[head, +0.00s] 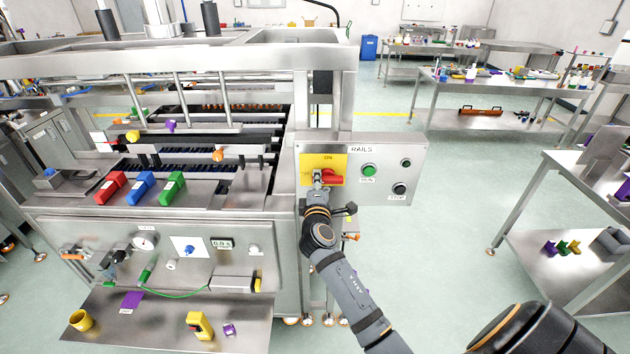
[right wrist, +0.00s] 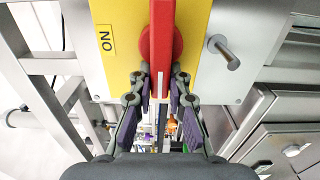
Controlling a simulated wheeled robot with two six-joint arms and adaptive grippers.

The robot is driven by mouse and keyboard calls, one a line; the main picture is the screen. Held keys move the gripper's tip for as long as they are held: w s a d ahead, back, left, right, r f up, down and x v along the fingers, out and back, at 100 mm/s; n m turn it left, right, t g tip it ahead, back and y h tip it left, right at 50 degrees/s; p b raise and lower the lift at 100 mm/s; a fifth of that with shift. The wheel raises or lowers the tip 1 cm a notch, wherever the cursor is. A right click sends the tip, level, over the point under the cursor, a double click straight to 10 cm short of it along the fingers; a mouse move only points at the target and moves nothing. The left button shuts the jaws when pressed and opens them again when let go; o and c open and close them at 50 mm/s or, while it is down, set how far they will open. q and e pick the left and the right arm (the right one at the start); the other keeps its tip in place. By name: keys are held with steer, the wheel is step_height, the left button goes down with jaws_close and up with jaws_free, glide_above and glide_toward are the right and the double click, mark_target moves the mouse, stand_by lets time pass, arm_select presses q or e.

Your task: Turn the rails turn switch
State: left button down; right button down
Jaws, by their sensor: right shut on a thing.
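The rails switch has a red handle (head: 334,176) on a yellow plate (head: 307,164), on the grey panel marked RAILS (head: 385,160). The "ON" label is at the top of the plate. In the head view the handle lies roughly level. My right gripper (head: 319,177) is at the left part of the handle and hides some of it. In the right wrist view, the fingers of my right gripper (right wrist: 162,85) are shut on the red handle (right wrist: 162,45), one on each side. My left gripper is not in view.
A green button (head: 368,170) and a dark STOP button (head: 400,189) sit right of the switch on the same panel. A grey peg (right wrist: 223,50) stands out near the plate in the wrist view. The floor right of the machine is open up to a steel table (head: 585,170).

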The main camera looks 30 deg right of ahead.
steer(key=shift+s+d+f, duration=0.1)
steer(key=shift+d, duration=0.05)
steer(key=c, duration=1.4)
jaws_free()
steer(key=shift+o, duration=0.6)
steer(key=shift+d, duration=0.15)
steer(key=shift+s+d, duration=0.1)
steer(key=shift+d, duration=0.25)
steer(key=shift+a, duration=0.35)
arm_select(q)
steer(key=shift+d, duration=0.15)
arm_select(e)
steer(key=v, duration=0.7)
